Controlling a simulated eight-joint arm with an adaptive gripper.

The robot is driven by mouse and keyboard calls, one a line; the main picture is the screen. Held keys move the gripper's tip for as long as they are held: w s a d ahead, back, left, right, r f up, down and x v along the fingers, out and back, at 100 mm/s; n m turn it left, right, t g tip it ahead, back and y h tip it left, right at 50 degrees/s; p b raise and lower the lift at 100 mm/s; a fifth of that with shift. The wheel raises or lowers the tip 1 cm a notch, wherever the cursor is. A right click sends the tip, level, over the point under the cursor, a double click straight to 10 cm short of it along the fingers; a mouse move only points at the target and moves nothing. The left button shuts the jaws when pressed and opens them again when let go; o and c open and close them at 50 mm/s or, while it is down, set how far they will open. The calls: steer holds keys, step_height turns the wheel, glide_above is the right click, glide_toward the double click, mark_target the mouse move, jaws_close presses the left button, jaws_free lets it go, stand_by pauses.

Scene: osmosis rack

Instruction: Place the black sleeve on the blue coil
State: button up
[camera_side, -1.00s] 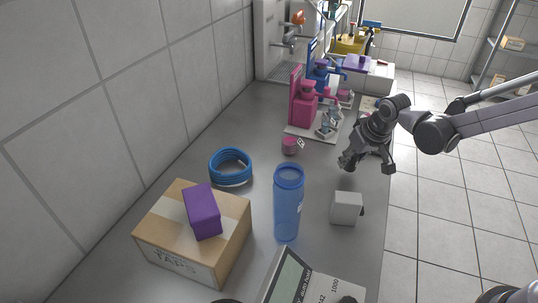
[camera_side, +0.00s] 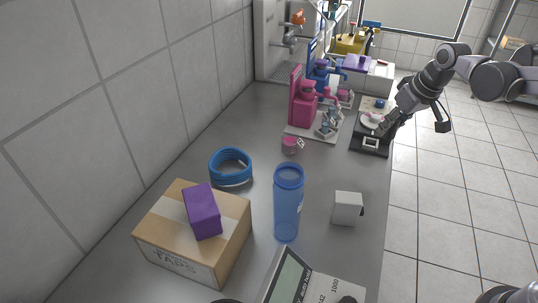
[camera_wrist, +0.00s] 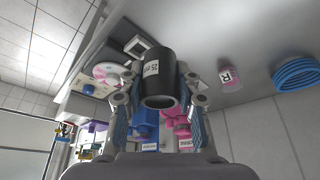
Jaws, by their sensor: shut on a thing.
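My gripper (camera_side: 420,112) is at the right in the side view, near the bench's right edge by a black device. In the wrist view my gripper (camera_wrist: 160,98) is shut on the black sleeve (camera_wrist: 157,82), a dark hollow cylinder with a white label and its open end towards the camera. The sleeve is hard to make out in the side view. The blue coil (camera_side: 231,180) lies on the bench beside the wall, well to the left of my gripper. The coil also shows at the right in the wrist view (camera_wrist: 296,74).
A clear blue bottle (camera_side: 288,205) and a grey-white block (camera_side: 346,208) stand on the bench. A cardboard box (camera_side: 170,238) with a purple box (camera_side: 202,212) on top is in front of the coil. Pink equipment (camera_side: 305,105) and a small pink jar (camera_side: 290,145) are behind.

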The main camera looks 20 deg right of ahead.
steer(key=w+a+r+n+y, duration=0.1)
steer(key=w+a+r+n, duration=0.25)
steer(key=w+a, duration=0.75)
steer(key=n+y, duration=0.2)
steer(key=n, duration=0.1)
glide_above(225, 156)
steer(key=s+d, duration=0.1)
steer(key=d, duration=0.1)
steer(key=shift+g, duration=0.3)
steer(key=f, duration=0.5)
steer(key=shift+s+a+f, duration=0.2)
steer(key=shift+a+f, duration=0.4)
steer(key=shift+a, duration=0.05)
steer(key=shift+f, duration=1.95)
steer(key=shift+f, duration=0.15)
steer(key=o, duration=0.9)
steer(key=shift+o, duration=0.2)
